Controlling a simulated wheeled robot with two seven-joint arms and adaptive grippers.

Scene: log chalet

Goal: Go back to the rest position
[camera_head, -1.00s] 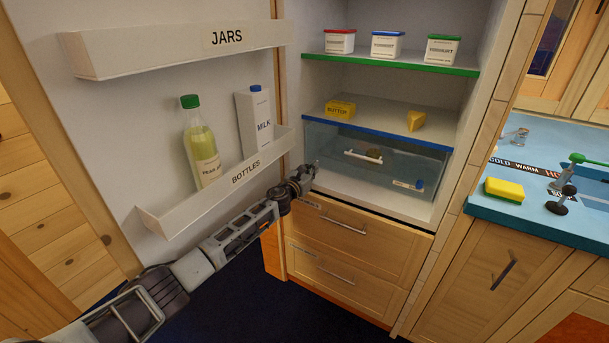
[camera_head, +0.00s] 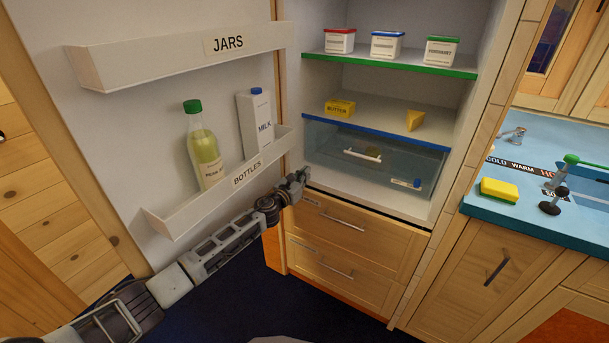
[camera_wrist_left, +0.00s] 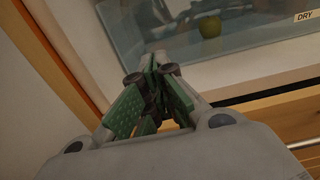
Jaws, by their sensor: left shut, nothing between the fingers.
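My left gripper (camera_head: 297,178) is shut and empty, in front of the open fridge near its lower left edge. Its green finger pads (camera_wrist_left: 150,98) meet in the left wrist view. My right gripper does not show in the head view.
The open fridge door carries the bottles rack (camera_head: 190,216), with a green-capped bottle (camera_head: 205,155) and a milk carton (camera_head: 256,122). A counter with a sponge (camera_head: 499,190) stands at right.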

